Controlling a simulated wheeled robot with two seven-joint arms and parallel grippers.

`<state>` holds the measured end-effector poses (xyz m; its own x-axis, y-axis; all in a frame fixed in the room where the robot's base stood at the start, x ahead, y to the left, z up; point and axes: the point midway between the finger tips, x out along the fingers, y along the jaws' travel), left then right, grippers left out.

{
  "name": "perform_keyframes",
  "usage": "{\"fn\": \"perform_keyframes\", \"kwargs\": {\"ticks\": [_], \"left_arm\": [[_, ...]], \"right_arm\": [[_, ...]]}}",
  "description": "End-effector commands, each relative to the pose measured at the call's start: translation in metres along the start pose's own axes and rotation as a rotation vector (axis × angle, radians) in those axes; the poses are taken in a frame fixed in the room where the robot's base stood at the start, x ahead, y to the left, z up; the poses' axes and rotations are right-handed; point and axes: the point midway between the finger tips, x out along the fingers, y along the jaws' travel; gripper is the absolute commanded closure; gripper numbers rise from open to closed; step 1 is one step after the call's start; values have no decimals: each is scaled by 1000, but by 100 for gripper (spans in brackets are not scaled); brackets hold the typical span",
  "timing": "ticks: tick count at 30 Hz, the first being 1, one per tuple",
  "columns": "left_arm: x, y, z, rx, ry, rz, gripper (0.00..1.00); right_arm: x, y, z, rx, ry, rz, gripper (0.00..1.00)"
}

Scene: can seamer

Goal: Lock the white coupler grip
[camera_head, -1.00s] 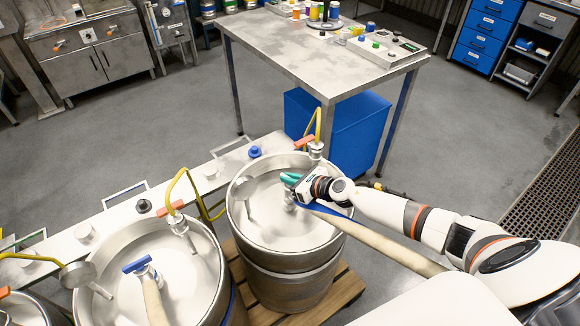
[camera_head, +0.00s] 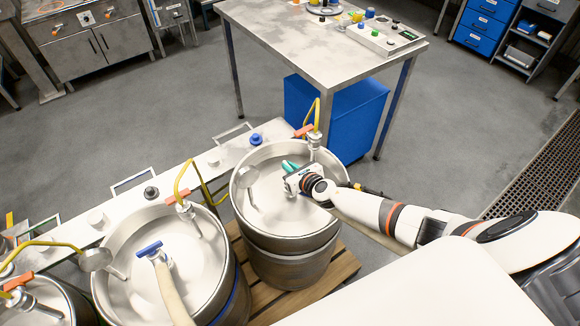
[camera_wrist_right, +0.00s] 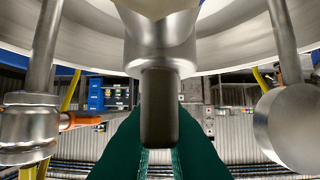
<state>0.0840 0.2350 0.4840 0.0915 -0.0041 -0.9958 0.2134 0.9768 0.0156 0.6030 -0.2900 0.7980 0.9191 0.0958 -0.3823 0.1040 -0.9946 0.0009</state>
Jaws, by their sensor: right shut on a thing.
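My right gripper (camera_head: 291,168) reaches over the right-hand keg (camera_head: 252,237), its teal fingers low inside the keg's top rim. In the right wrist view the teal fingers (camera_wrist_right: 158,120) are shut on a grip (camera_wrist_right: 158,108) that hangs from a metal coupler body (camera_wrist_right: 160,42). This grip looks dark grey, not white, perhaps from shade. In the head view my gripper and arm hide most of this coupler. Another coupler with a blue grip (camera_head: 148,249) and a pale hose (camera_head: 172,292) stands on the middle keg. My left gripper is not in view.
Metal posts with orange-handled valves and yellow hoses (camera_head: 317,118) rise close behind the kegs. A white rail (camera_head: 122,216) runs along them. The kegs stand on a wooden pallet (camera_head: 340,268). A steel table (camera_head: 300,50) and a blue bin (camera_head: 345,115) are behind.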

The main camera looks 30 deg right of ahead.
Motion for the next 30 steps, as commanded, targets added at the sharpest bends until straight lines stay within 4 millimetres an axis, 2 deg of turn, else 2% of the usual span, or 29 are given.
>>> {"fn": "perform_keyframes", "kwargs": {"ticks": [2,3,6,17,20,30], "left_arm": [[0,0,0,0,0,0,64],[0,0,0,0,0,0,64],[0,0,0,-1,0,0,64],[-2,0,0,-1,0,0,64],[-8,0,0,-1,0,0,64],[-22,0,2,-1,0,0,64]], "right_arm": [[0,0,1,3,-1,1,100],[0,0,1,3,-1,1,85],[0,0,1,2,-1,1,69],[-5,0,-1,1,-1,0,68],[-18,1,-1,0,-2,-1,68],[-88,0,0,0,-3,-2,68]]}}
